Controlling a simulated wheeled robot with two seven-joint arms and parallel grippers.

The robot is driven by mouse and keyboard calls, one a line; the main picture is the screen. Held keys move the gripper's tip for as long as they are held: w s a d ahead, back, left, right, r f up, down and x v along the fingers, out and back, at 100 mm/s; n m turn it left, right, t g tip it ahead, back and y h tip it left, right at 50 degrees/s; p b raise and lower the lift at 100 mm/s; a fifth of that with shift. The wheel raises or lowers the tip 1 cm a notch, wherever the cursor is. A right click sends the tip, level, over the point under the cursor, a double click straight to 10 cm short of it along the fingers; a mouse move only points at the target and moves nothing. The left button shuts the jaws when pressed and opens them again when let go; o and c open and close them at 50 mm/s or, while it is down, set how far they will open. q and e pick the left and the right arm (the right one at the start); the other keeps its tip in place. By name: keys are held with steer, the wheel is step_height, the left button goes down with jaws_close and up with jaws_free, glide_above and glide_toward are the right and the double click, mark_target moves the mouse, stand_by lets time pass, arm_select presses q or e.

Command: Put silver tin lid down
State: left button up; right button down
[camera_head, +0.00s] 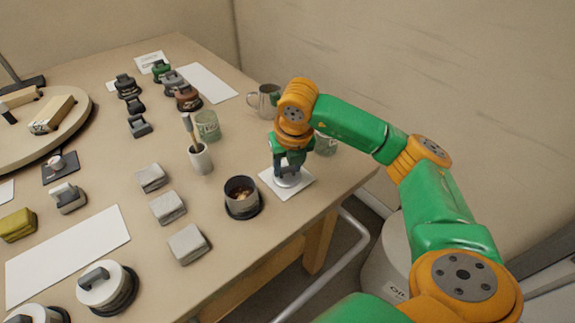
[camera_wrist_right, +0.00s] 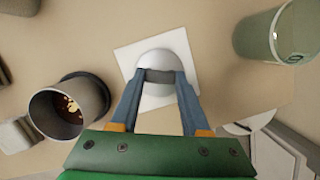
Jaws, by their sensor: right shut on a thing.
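The silver tin lid (camera_wrist_right: 165,66) is a round, pale lid. In the head view the lid (camera_head: 287,181) shows just below my right gripper (camera_head: 289,166). My right gripper (camera_wrist_right: 160,77) is shut on its grey handle and points down. The lid is over a white square sheet (camera_head: 301,190), which also shows in the wrist view (camera_wrist_right: 127,54). I cannot tell whether the lid touches the sheet. An open dark grey tin (camera_head: 241,205) with brown contents stands left of the sheet; it also shows in the wrist view (camera_wrist_right: 47,112). My left gripper is not in view.
A green glass (camera_wrist_right: 258,38) stands close to the sheet. Several grey blocks (camera_head: 167,207) lie to the left. The table's edge is close to the sheet.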

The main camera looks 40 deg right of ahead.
steer(key=shift+c, duration=1.9)
jaws_free()
steer(key=shift+f, duration=0.1)
steer(key=shift+r+p, duration=0.35)
steer(key=shift+r, duration=0.1)
steer(key=p+v, duration=0.2)
steer(key=v, duration=0.9)
steer(key=shift+r+p, duration=0.25)
steer(key=shift+p, duration=0.05)
steer(key=shift+s, duration=0.15)
steer(key=shift+f, duration=0.1)
